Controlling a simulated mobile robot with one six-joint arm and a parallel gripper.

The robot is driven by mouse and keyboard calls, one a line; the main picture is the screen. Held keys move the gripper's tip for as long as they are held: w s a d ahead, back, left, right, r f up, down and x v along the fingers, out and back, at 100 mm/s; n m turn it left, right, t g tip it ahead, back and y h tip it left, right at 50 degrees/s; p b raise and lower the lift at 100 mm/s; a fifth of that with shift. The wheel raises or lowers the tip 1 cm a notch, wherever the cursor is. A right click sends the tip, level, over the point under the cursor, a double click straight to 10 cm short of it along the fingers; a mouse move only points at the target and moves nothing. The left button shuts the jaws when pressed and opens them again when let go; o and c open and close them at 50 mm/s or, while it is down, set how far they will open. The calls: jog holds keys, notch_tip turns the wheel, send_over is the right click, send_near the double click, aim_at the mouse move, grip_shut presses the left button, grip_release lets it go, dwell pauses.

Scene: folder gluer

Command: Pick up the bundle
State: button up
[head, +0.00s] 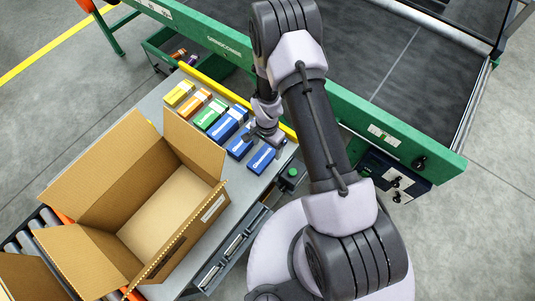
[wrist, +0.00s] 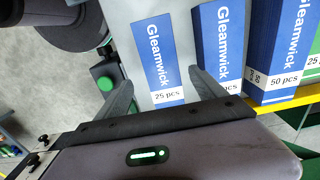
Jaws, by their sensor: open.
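A flat blue bundle marked "Gleamwick 25 pcs" (wrist: 164,65) lies in front of my open fingers in the wrist view. In the head view this appears to be the blue bundle (head: 261,159) at the right end of a row on the grey table. My gripper (head: 265,142) is over the table beside it, and also shows in the wrist view (wrist: 162,80). The fingers are open and hold nothing. A second blue Gleamwick bundle (wrist: 220,45) lies close to its right, near the right finger. I cannot tell whether either finger touches a bundle.
A larger blue "50 pcs" bundle (wrist: 283,50), then green (head: 211,115), orange (head: 194,104) and yellow (head: 179,93) bundles continue the row. An open, empty-looking cardboard box (head: 165,215) stands left. A green-framed conveyor (head: 400,150) lies behind. A green button (head: 292,172) sits at the table's right.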

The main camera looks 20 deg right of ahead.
aim_at(267, 152)
jog(key=f, duration=0.1)
jog(key=f+b, duration=0.1)
jog(key=f, duration=0.1)
jog(key=f+b, duration=0.1)
jog(key=f, duration=0.1)
jog(key=shift+w+d+f, duration=0.1)
jog(key=shift+w+f, duration=0.05)
jog(key=shift+w, duration=0.15)
jog(key=shift+c, duration=0.4)
jog(key=c, duration=1.5)
jog(key=shift+r, duration=0.2)
